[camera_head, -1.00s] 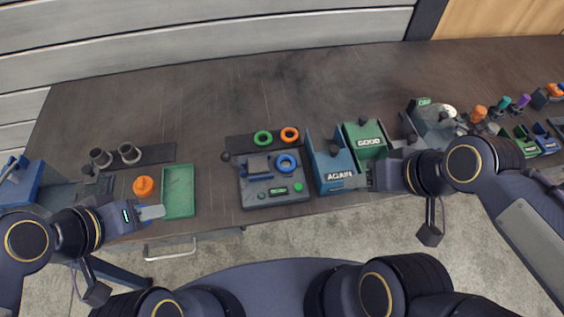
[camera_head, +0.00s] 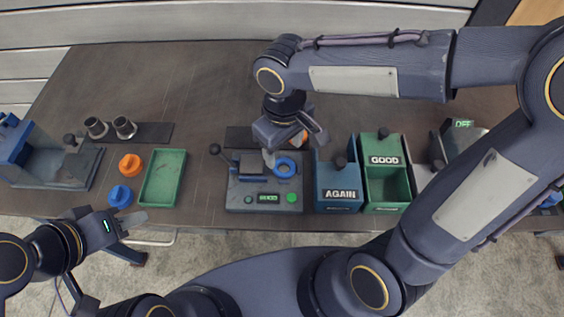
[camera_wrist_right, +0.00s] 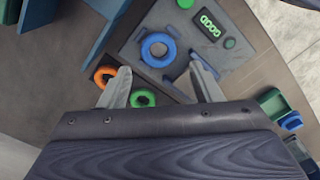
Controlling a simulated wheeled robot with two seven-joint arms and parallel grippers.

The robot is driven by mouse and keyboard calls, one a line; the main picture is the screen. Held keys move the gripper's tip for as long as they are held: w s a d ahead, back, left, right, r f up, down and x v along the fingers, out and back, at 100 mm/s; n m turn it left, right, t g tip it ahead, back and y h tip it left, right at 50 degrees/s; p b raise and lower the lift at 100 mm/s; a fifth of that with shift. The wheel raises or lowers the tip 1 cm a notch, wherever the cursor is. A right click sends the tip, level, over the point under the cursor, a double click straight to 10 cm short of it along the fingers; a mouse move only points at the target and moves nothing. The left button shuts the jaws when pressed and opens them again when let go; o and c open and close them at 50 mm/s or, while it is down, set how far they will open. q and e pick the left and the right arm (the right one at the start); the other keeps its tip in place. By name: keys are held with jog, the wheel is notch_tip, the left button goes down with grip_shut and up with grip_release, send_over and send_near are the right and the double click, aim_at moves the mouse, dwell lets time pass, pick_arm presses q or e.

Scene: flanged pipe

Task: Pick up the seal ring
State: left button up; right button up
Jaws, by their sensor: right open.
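An orange ring (camera_wrist_right: 97,76) lies off the device beside one finger, mostly hidden by my gripper in the head view. A green ring (camera_wrist_right: 142,105) lies between the fingers' lines, partly covered by the gripper body and hidden in the head view. My right gripper (camera_head: 293,146) is open and empty above the rings; it also shows in the right wrist view (camera_wrist_right: 160,66). My left gripper (camera_head: 130,223) is at the table's front edge; its jaw state is unclear.
The grey device (camera_head: 240,202) has a green display and button. The blue AGAIN bin (camera_head: 340,195) and green GOOD bin (camera_head: 385,160) stand right of it. A green tray (camera_head: 163,178), orange cap (camera_head: 130,165), blue cap (camera_head: 120,196) and two dark flanged pipes (camera_head: 124,127) are left.

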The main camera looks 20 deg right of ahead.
aim_at(284, 167)
notch_tip(284, 167, down, 6)
jog(key=shift+d+f, duration=0.1)
jog(key=shift+f, duration=0.15)
jog(key=shift+w, duration=0.1)
jog(key=c, duration=0.8)
